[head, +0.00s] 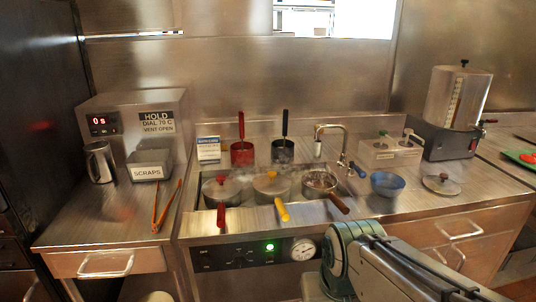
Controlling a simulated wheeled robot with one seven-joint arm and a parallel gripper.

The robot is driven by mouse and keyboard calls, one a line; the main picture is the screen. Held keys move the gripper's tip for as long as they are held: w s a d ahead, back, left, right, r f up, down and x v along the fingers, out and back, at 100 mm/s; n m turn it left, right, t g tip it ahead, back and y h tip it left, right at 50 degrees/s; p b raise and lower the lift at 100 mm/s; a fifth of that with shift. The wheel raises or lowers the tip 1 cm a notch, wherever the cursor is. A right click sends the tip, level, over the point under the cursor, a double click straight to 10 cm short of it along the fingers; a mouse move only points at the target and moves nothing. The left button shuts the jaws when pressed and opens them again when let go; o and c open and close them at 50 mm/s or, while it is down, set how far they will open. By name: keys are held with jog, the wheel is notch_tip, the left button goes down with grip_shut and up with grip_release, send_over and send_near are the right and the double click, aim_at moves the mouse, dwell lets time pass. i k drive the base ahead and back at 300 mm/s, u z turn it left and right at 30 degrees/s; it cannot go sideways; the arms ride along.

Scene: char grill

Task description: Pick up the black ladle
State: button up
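A black long-handled utensil (284,125) stands upright at the back of the steel counter. Its straight black handle rises above a dark, round cup-like part, and it appears to be the black ladle. A similar utensil with a red handle (241,126) stands to its left. My arm shows at the lower right, in front of the counter and well apart from the black ladle. I cannot make out my gripper's fingers in this view.
Three steaming pots (272,184) sit in the counter, their handles pointing forward. Orange tongs (166,206), a metal jug (100,162) and a scraps bin (150,164) are left.

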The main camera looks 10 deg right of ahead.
aim_at(286, 113)
jog(key=u, duration=0.5)
jog(key=k, duration=1.2)
jog(key=z, duration=0.05)
jog(key=i, duration=0.5)
jog(key=z, duration=0.75)
jog(key=i, duration=1.35)
jog(key=u, duration=0.75)
